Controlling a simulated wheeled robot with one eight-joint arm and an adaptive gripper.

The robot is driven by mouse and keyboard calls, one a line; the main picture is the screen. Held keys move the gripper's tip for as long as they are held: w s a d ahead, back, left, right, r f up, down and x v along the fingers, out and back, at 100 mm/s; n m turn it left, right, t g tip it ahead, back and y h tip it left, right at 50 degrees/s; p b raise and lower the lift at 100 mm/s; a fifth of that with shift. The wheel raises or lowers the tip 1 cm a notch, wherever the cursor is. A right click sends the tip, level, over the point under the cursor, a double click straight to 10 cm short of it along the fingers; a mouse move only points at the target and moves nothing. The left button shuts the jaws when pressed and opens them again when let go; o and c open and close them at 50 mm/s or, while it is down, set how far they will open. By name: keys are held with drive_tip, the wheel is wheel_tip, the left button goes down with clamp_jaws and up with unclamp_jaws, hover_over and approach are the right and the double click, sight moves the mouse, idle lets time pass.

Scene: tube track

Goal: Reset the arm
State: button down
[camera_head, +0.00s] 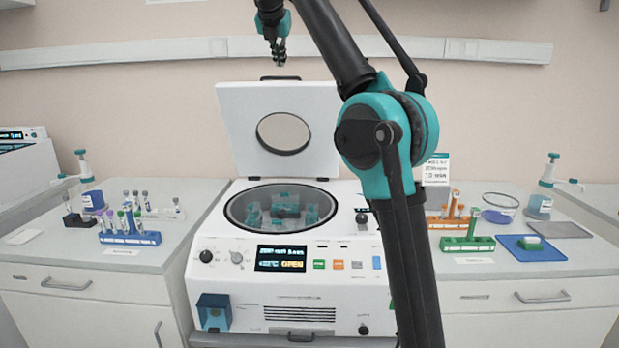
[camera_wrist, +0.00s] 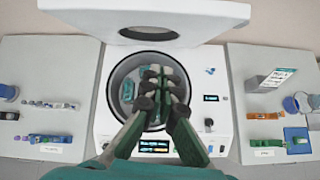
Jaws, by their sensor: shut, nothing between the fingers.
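My gripper (camera_head: 279,52) hangs high above the centrifuge in the head view, above its raised lid. It is shut and empty, its fingers pointing down. In the wrist view my gripper (camera_wrist: 163,78) shows with its fingertips together, in front of the centrifuge's open bowl. My teal and black arm crosses the right half of the head view and covers part of the centrifuge's right side. The white centrifuge (camera_head: 222,258) stands in the middle with its lid (camera_head: 235,125) up. Its display (camera_head: 281,258) reads OPEN. Teal rotor buckets (camera_head: 285,205) sit inside the bowl.
On the left counter stand a blue tube rack (camera_head: 130,238) with several tubes and a wash bottle (camera_head: 90,195). On the right counter are a green rack (camera_head: 467,244), an orange rack (camera_head: 447,221), a blue tray (camera_head: 520,252) and another bottle (camera_head: 540,203). The air around my gripper is clear.

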drive_tip(key=s+d+f+m+g, duration=0.1)
drive_tip(key=s+d+f+m, duration=0.1)
drive_tip(key=d+f+m, duration=0.65)
drive_tip(key=s+d+f+m+g, duration=0.15)
drive_tip(key=d+f+m, duration=0.25)
drive_tip(key=f, duration=0.9)
drive_tip(key=s+d+f+m+g, duration=0.1)
drive_tip(key=s+d+f+m, duration=0.1)
drive_tip(key=d+f+m, duration=0.65)
drive_tip(key=s+d+f+m, duration=0.2)
drive_tip(key=s+f+m, duration=0.2)
drive_tip(key=s+f, duration=0.6)
drive_tip(key=s+d+f+m+g, duration=0.1)
drive_tip(key=s+f+m, duration=0.3)
drive_tip(key=s+f, duration=0.6)
drive_tip(key=s+d+f+m+g, duration=0.1)
drive_tip(key=s+d+f+m, duration=0.2)
drive_tip(key=s+f, duration=0.7)
wheel_tip(320, 180, down, 4)
drive_tip(key=shift+s+d+f+m+y, duration=0.2)
drive_tip(key=shift+s+d+m+y, duration=0.15)
drive_tip(key=shift+m, duration=0.45)
